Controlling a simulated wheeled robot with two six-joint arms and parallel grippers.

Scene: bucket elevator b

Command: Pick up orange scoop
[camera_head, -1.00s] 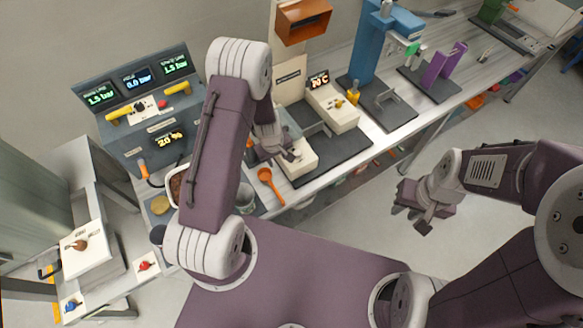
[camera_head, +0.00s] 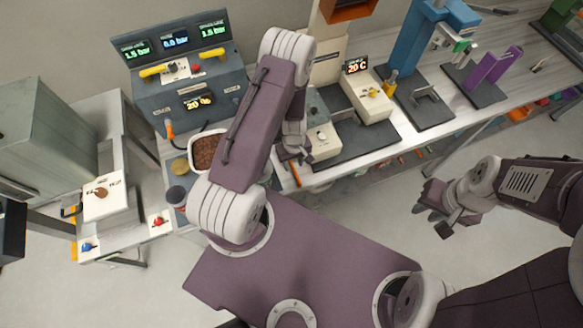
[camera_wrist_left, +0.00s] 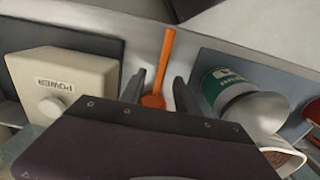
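The orange scoop (camera_head: 295,174) lies on the bench near its front edge; in the head view only part of its handle shows, the rest hidden by my left arm. In the left wrist view the orange scoop (camera_wrist_left: 166,58) has its handle pointing away and its round end between my fingers. My left gripper (camera_head: 293,158) is right above it. In the wrist view the left gripper (camera_wrist_left: 160,88) is open, one finger on each side of the scoop, with no clear contact. My right gripper (camera_head: 434,216) is open and empty, out over the floor.
A cream box marked POWER (camera_wrist_left: 45,85) stands left of the scoop in the wrist view. A green-and-white can (camera_wrist_left: 222,90) stands close on the right. A tray of brown granules (camera_head: 208,150) sits left of my left arm. Floor is clear in front.

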